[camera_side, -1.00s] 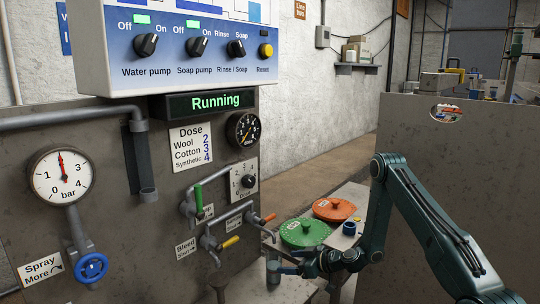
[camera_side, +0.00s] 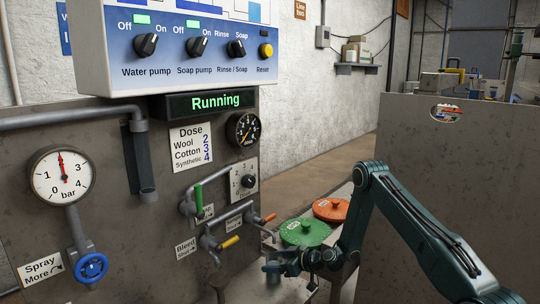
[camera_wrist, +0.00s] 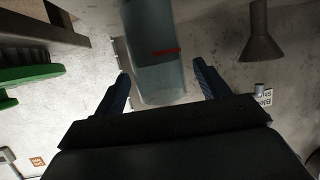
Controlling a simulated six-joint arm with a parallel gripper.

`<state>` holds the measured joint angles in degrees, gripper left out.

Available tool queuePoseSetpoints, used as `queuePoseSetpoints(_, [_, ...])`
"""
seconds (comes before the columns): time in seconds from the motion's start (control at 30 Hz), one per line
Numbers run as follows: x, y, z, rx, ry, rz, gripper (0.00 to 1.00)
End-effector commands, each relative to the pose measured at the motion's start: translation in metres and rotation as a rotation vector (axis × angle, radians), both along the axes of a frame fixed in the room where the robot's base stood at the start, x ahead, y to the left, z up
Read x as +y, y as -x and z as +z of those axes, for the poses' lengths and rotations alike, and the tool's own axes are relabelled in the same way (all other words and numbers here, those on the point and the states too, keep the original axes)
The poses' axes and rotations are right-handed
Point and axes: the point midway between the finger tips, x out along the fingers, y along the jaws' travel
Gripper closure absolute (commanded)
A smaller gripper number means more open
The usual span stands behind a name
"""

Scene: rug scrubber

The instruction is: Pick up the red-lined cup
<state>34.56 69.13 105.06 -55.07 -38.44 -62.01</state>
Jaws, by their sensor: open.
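The cup (camera_wrist: 152,75) is grey and see-through, with a short red line on its side. It shows in the wrist view, reaching from the top edge down between the two fingers. My gripper (camera_wrist: 163,84) is open, with one dark finger on each side of the cup and a visible gap on both sides. The fingers do not appear to touch it. In the side view my gripper (camera_side: 273,268) is low, in front of the machine panel and below the yellow-handled tap.
Tap handles and pipes (camera_side: 217,240) stick out close above my gripper. The wrist view shows a green brush (camera_wrist: 32,74) at left and a dark funnel-shaped fitting (camera_wrist: 261,35) at right.

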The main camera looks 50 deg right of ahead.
Motion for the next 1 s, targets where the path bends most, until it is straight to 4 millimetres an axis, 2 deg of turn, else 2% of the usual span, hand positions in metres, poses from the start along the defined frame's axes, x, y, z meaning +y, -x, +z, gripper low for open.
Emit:
queuePoseSetpoints(0.2, [0.0019, -0.0111, -0.0048, 0.0, 0.0, -0.001, 0.26])
queuePoseSetpoints(0.7, [0.0018, -0.0111, -0.0047, 0.0, 0.0, -0.001, 0.26])
queuePoseSetpoints(1.0, [0.0015, -0.0114, -0.0039, -0.001, 0.001, -0.002, 0.84])
